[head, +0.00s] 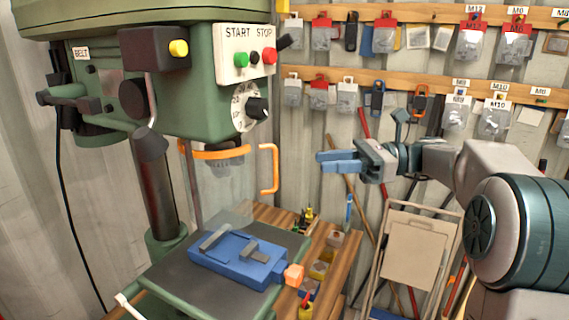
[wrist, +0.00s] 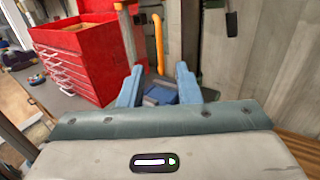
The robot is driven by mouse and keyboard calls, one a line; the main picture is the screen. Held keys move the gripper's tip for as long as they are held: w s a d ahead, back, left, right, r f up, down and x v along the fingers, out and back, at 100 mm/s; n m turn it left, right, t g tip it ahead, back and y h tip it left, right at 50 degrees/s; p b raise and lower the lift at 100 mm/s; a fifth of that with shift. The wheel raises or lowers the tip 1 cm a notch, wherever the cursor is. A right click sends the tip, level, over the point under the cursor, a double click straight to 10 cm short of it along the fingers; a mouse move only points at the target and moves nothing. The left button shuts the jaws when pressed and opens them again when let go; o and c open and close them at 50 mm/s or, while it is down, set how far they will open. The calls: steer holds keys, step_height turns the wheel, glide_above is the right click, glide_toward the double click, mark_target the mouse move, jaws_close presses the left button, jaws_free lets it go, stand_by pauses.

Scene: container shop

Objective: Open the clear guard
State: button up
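The clear guard (head: 222,188) hangs below the green drill press head, around the space above the vise. It has an orange band at its top and an upright orange handle (head: 275,168) on its right side. My gripper (head: 322,161) is to the right of the handle, apart from it, with its blue fingers pointing left toward it. In the wrist view an upright orange bar (wrist: 159,43), which looks like the handle, shows beyond the gap between my fingers (wrist: 158,84). The fingers are spread and nothing is between them.
A blue vise (head: 235,258) sits on the drill press table under the guard. Start and stop buttons (head: 255,58) are on the press head. A folding step stool (head: 412,250) stands at the lower right. A red tool chest (wrist: 85,55) shows at the left in the wrist view.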

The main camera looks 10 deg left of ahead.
steer(key=p+x, duration=0.1)
steer(key=x, duration=0.8)
steer(key=shift+a, duration=0.25)
jaws_close()
